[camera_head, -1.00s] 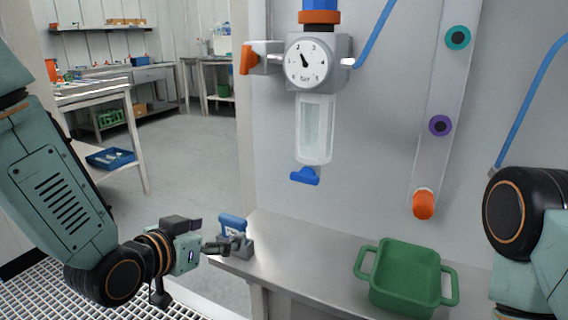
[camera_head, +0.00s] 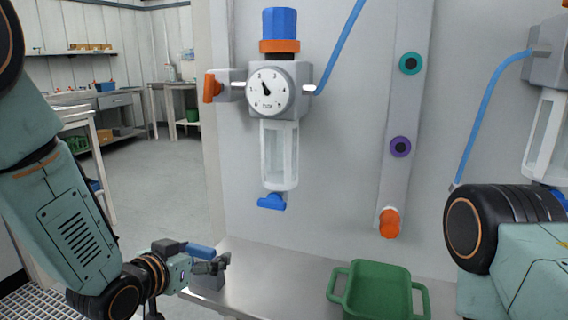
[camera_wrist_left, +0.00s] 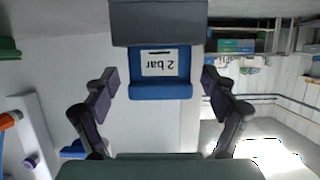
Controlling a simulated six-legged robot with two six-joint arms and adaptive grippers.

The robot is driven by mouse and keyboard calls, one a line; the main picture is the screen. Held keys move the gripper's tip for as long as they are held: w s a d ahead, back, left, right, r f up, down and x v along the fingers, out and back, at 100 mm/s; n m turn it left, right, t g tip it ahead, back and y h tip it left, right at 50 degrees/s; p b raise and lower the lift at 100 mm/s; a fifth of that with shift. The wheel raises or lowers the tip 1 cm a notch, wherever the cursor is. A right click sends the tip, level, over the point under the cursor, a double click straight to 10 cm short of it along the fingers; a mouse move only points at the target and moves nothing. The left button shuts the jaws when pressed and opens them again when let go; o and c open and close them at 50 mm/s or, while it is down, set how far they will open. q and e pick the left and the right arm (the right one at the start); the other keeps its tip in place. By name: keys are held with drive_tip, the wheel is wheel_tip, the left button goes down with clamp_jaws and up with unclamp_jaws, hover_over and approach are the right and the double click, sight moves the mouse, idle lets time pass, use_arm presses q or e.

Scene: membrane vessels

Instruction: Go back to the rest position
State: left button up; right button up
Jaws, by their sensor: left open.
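My right gripper is out of view; only part of my right arm shows at the right.
A pressure gauge (camera_head: 267,91) with a clear vessel (camera_head: 279,155) hangs on the wall panel. A strip with teal, purple and orange (camera_head: 389,222) fittings is to its right. A green tray (camera_head: 377,292) stands on the bench (camera_head: 270,270). Open floor (camera_head: 150,190) lies to the left.

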use_arm(q)
drive_tip(key=shift+s+a+f, duration=0.1)
drive_tip(key=shift+s+f, duration=0.1)
drive_tip(key=shift+f, duration=0.05)
drive_tip(key=v, duration=0.7)
drive_tip(key=x, duration=0.7)
drive_tip(key=shift+w+f, duration=0.1)
drive_tip(key=shift+w, duration=0.15)
wheel_tip(320, 180, up, 4)
drive_tip(key=p, duration=0.2)
drive_tip(key=shift+s+p, duration=0.15)
drive_tip(key=shift+p, duration=0.15)
wheel_tip(320, 180, up, 2)
drive_tip(key=shift+r+p, duration=0.1)
drive_tip(key=shift+p, duration=0.95)
wheel_tip(320, 180, up, 3)
drive_tip(key=p, duration=0.3)
drive_tip(key=shift+r, duration=0.2)
drive_tip(key=shift+p, duration=0.35)
drive_tip(key=shift+s+a+f+m+g+h, duration=0.1)
drive_tip(key=shift+s+f+m+g+h, duration=0.25)
drive_tip(key=shift+s+f+m+h, duration=0.55)
drive_tip(key=shift+s+a+f+m+g+h, duration=0.1)
drive_tip(key=shift+s+f+m+g+h, duration=0.3)
drive_tip(key=shift+s+f, duration=1)
drive_tip(key=shift+w+f, duration=0.1)
